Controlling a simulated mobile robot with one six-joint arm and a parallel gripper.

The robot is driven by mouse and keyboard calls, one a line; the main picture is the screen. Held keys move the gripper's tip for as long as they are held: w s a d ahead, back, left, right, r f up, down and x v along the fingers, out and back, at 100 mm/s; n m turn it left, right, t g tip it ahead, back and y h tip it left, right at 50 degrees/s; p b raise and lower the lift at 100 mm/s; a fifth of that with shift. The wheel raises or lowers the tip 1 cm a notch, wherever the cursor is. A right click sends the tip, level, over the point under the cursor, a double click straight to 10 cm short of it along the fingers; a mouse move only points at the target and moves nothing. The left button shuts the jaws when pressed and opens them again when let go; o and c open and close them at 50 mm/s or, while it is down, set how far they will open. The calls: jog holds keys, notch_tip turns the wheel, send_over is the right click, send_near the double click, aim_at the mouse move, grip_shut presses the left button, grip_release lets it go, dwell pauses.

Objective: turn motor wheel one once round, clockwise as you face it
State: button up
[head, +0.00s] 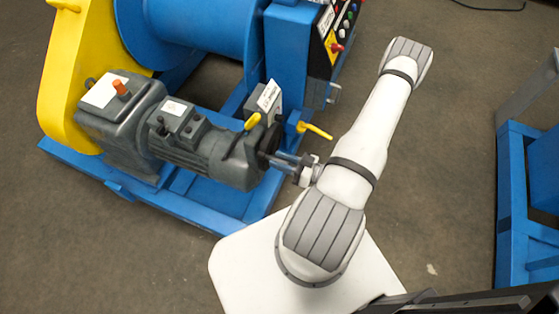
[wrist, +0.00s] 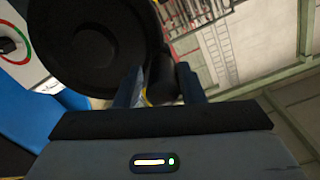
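Motor wheel one is a black round wheel (wrist: 95,45) with a stubby dark handle (wrist: 163,78) at its edge, close ahead in the wrist view. In the head view it is at the right end of the grey motor (head: 205,150), mostly hidden. My gripper (head: 279,163) reaches it from the right. The exact contact is dark and hard to see.
The motor sits on a blue frame (head: 185,210) beside a yellow guard (head: 70,75) and a blue drum (head: 200,30). Yellow levers (head: 316,130) and a button panel (head: 345,25) are near my arm. Another blue frame (head: 508,190) stands at the right; open floor lies between.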

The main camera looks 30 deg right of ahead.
jog(key=shift+o, duration=0.9)
jog(key=shift+a, duration=0.1)
notch_tip(320, 180, up, 10)
jog(key=p, duration=0.8)
jog(key=shift+p, duration=0.3)
jog(key=shift+c, duration=0.2)
